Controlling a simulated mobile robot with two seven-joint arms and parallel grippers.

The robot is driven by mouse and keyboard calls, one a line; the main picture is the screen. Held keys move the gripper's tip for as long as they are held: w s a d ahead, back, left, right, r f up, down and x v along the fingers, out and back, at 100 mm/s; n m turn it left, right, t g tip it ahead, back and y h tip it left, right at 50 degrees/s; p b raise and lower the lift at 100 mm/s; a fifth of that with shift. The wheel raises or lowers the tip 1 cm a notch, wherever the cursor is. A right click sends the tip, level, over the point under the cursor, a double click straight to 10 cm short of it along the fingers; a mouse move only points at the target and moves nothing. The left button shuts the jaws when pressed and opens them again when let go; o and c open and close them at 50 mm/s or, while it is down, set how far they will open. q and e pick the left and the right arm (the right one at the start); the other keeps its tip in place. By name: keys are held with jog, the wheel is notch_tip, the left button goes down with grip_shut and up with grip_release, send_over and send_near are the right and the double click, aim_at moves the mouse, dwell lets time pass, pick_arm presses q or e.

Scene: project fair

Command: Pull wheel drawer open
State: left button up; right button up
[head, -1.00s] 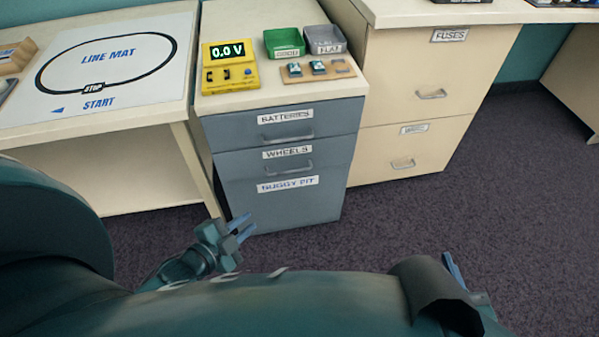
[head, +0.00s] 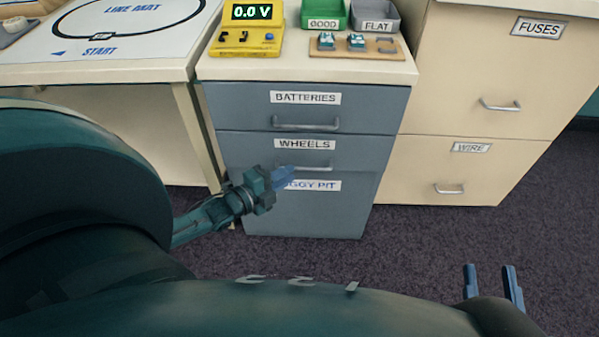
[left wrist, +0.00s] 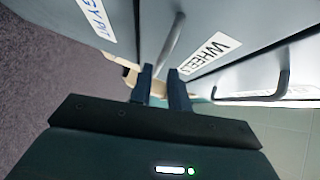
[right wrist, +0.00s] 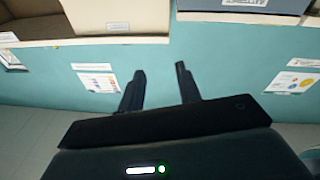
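The wheel drawer (head: 245,146), labelled WHEELS, is the middle grey-blue front of the cabinet and looks closed. Its metal bar handle (head: 335,167) runs below the label; in the left wrist view the handle (left wrist: 174,38) lies just beyond and in line with the gap between my fingertips. My left gripper (head: 285,176) is at the left end of this handle, its fingers partly open with a narrow gap. Whether they touch the bar is unclear. My right gripper (head: 493,285) is open and empty, low at the right, far from the drawer.
The BATTERIES drawer (head: 235,105) is above and the buggy drawer (head: 320,215) below, its label partly covered by my gripper. A yellow meter (head: 247,38), green tray (head: 322,12) and grey tray (head: 378,16) stand on top. A beige cabinet (head: 475,120) adjoins at right. Floor in front is clear.

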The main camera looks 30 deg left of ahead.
aim_at(299, 168)
pick_arm(q)
jog(key=b+x, duration=0.1)
jog(key=x, duration=0.4)
grip_shut()
dwell(0.4)
